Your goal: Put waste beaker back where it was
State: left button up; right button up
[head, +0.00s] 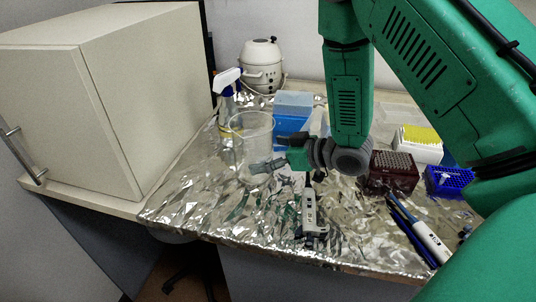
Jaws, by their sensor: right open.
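The waste beaker (246,140) is a clear, wide container standing upright on the foil-covered bench, left of centre. My right gripper (271,154) is at its right side, with the fingers pointing left. The fingers are spread: one lies lower, across the front of the beaker's lower right, and the other is farther back beside its right wall. I cannot tell whether either finger touches the glass. My left gripper is out of view.
A spray bottle (225,96) and a white round device (261,66) stand behind. Blue boxes (292,116) are behind the gripper. A cabinet (120,100) bounds the left.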

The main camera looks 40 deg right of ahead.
jog(key=v, duration=0.4)
jog(key=a+v, duration=0.1)
jog(key=v, duration=0.1)
jog(key=shift+s+d+r, duration=0.1)
jog(key=shift+s+r, duration=0.35)
jog(key=shift+s, duration=0.05)
jog(key=s+d, duration=0.1)
jog(key=s, duration=0.1)
jog(key=s+d+r, duration=0.1)
jog(key=d, duration=0.1)
jog(key=shift+s+d+r, duration=0.1)
jog(key=shift+s+r, duration=0.05)
jog(key=shift+s, duration=0.25)
jog(key=shift+a+r, duration=0.15)
jog(key=shift+a, duration=0.45)
